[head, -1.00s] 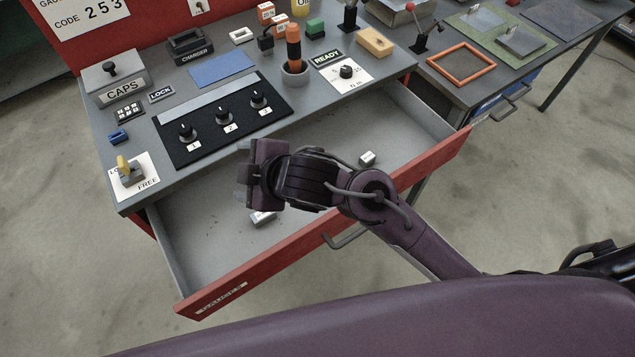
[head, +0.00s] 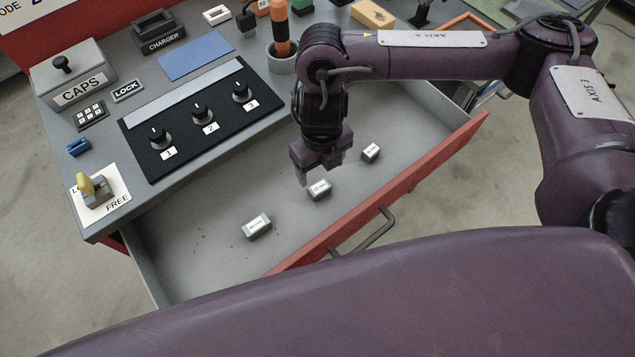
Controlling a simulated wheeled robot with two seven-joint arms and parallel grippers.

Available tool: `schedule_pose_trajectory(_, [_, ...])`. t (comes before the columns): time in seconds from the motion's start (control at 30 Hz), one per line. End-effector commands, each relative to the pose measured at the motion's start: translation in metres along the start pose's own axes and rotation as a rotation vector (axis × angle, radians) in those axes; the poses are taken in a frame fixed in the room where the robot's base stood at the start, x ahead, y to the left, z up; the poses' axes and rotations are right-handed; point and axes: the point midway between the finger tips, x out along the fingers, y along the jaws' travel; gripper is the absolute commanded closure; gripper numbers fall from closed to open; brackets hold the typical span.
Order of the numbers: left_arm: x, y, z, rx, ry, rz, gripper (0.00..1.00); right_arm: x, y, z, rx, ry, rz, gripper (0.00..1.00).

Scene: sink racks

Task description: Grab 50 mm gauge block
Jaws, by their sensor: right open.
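Three small metal gauge blocks with white labels lie apart in the open drawer (head: 185,262): a larger left block (head: 257,227), a middle block (head: 319,190) and a right block (head: 371,152). Their labels are too small to read, so I cannot tell which is the 50 mm one. My right gripper (head: 322,172) points down over the drawer, open and empty, just behind the middle block in the head view. Whether its fingertips are level with the block is unclear. My left gripper is not in view.
The drawer's red front (head: 430,165) with its handle (head: 365,236) stands along the near side. The bench above holds a black knob panel (head: 185,135), a CAPS box (head: 75,75) and an orange-handled tool in a cup (head: 283,62). The drawer's left part is clear.

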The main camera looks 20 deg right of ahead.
Motion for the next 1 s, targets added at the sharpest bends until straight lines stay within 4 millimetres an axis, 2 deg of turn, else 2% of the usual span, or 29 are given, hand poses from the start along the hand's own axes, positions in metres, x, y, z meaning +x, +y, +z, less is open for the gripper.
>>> schedule_pose_trajectory(0.37, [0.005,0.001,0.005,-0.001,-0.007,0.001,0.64,0.037,0.001,-0.002,0.001,0.006,0.000,0.29])
schedule_pose_trajectory(0.6, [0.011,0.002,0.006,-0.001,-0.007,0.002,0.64,0.070,0.003,-0.001,0.001,0.004,0.001,0.29])
schedule_pose_trajectory(0.7, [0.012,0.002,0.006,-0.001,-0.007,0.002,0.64,0.075,0.003,-0.001,0.001,0.002,-0.001,0.29])
schedule_pose_trajectory(0.97, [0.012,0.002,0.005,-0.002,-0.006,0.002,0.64,0.076,0.002,0.000,0.000,0.000,-0.001,0.29])
schedule_pose_trajectory(1.0, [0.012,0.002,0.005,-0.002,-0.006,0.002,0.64,0.076,0.002,0.000,0.000,0.000,-0.001,0.34])
